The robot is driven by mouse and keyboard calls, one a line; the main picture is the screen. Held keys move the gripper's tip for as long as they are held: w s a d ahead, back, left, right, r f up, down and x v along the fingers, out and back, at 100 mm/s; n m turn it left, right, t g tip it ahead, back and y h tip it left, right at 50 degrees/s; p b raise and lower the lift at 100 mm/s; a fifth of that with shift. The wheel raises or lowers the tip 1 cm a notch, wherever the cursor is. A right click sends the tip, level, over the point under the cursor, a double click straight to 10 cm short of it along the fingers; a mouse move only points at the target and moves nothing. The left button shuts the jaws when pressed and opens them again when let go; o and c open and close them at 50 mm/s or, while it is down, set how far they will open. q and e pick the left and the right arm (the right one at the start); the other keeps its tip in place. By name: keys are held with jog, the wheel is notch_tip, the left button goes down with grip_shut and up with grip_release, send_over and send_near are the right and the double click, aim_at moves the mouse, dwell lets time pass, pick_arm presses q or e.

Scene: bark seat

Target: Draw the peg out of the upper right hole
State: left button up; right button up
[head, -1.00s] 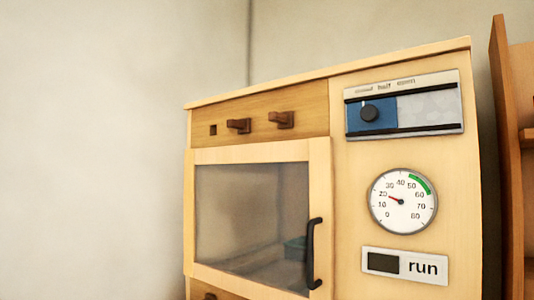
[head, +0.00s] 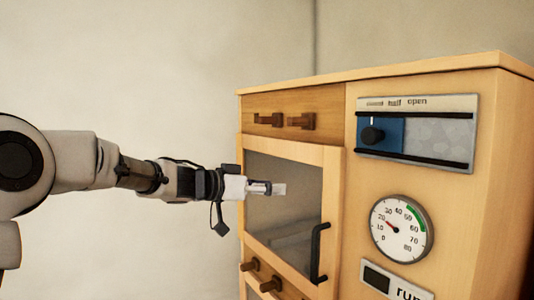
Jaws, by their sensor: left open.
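The upper right peg (head: 301,121) is a dark brown wooden peg sticking out of the wooden strip at the top of the cabinet front. A second peg (head: 268,119) sticks out to its left. My left gripper (head: 277,188) is open and empty, in front of the glass door, below the two upper pegs and clear of them. Its fingers point right. The holes themselves are hidden behind the pegs. My right gripper is not in view.
The cabinet door (head: 285,205) has a black handle (head: 318,252). Two lower pegs (head: 250,265) stick out beneath it. A slider panel (head: 417,133), a round gauge (head: 401,229) and a run label (head: 395,281) are at right. Space above the arm is clear.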

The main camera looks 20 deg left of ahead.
pick_arm(q)
jog(key=m+t+h+p, duration=0.1)
jog(key=t+p, duration=0.1)
send_near(288, 122)
jog(key=d, duration=0.1)
jog(key=b+x, duration=0.1)
jog(key=x, duration=0.5)
jog(key=shift+w+f+b, duration=0.1)
jog(key=shift+w+b, duration=0.25)
jog(key=shift+w, duration=0.1)
jog(key=p+x, duration=0.1)
jog(key=x, duration=0.1)
jog(key=p+x, duration=0.2)
jog(key=shift+w+r, duration=0.1)
jog(key=shift+r, duration=0.15)
jog(key=shift+w+d+f+p, duration=0.1)
jog(key=shift+w+d+p, duration=0.2)
jog(key=shift+d, duration=0.05)
jog(key=shift+a, duration=0.1)
jog(key=shift+c, duration=0.7)
grip_shut()
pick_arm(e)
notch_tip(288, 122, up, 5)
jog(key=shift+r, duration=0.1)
pick_arm(q)
jog(key=shift+s+a, duration=0.1)
jog(key=shift+s, duration=0.05)
